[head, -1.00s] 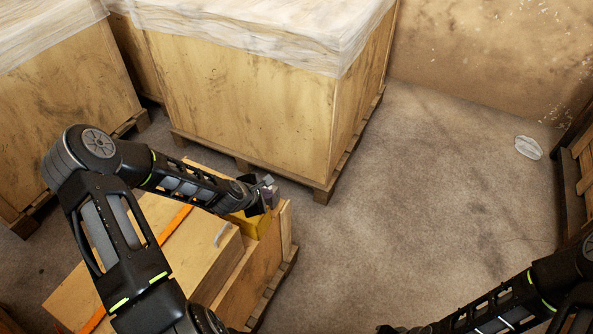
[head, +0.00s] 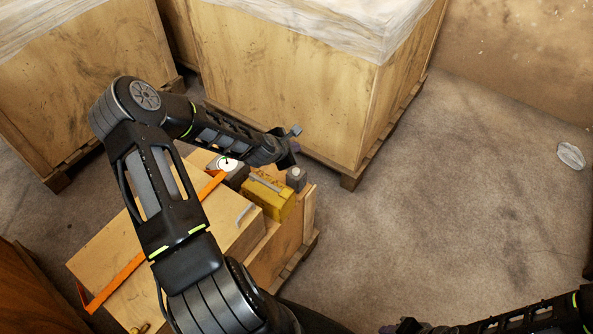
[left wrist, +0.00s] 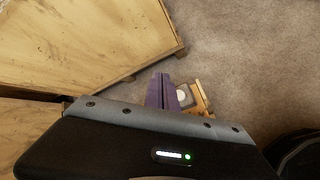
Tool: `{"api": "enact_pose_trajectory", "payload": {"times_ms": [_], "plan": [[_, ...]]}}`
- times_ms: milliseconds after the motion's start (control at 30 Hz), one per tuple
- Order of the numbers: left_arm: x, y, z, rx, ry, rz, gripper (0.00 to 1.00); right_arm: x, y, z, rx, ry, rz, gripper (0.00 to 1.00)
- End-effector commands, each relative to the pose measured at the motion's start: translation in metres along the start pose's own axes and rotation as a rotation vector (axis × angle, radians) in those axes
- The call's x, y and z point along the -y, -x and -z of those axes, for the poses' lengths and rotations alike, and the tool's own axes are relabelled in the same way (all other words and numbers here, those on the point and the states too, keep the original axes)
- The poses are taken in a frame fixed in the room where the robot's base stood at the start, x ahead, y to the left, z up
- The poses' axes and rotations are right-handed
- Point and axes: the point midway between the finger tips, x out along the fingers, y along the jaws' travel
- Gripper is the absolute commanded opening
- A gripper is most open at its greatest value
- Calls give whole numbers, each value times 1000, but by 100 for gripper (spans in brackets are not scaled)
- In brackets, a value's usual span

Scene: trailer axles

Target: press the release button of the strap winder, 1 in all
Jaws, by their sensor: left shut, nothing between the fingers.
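A small grey block with a pale round top (head: 296,178) stands at the right end of a wooden crate; it looks like a button unit. It also shows in the left wrist view (left wrist: 184,95), just right of my fingers. A dark grey device with a white disc and a green mark (head: 229,165) sits near the orange strap (head: 125,279), partly behind my arm. I cannot tell for sure which is the strap winder. My left gripper (head: 288,150) is shut and empty, above and beyond the block, apart from it. My right gripper (head: 405,326) is at the bottom edge, its fingers unclear.
A yellow box (head: 268,197) stands between the two devices. The wooden crate (head: 120,285) carries a grey handle (head: 245,214). A large wrapped crate (head: 290,90) stands close behind my left gripper.

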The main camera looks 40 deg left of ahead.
Motion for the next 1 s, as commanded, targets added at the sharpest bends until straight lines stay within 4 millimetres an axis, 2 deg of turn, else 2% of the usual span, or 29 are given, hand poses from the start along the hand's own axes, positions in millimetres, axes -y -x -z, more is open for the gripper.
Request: {"api": "enact_pose_trajectory", "payload": {"times_ms": [500, 700, 1000], "plan": [[35, -48, 35, 0, 0, 0, 0, -15, -44, 3, -7, 5, 7, 36], [40, -55, 40, 0, 0, 0, 0, -19, -54, 3, -8, 5, 7, 36], [40, -55, 40, 0, 0, 0, 0, -19, -54, 4, -9, 5, 7, 36]]}}
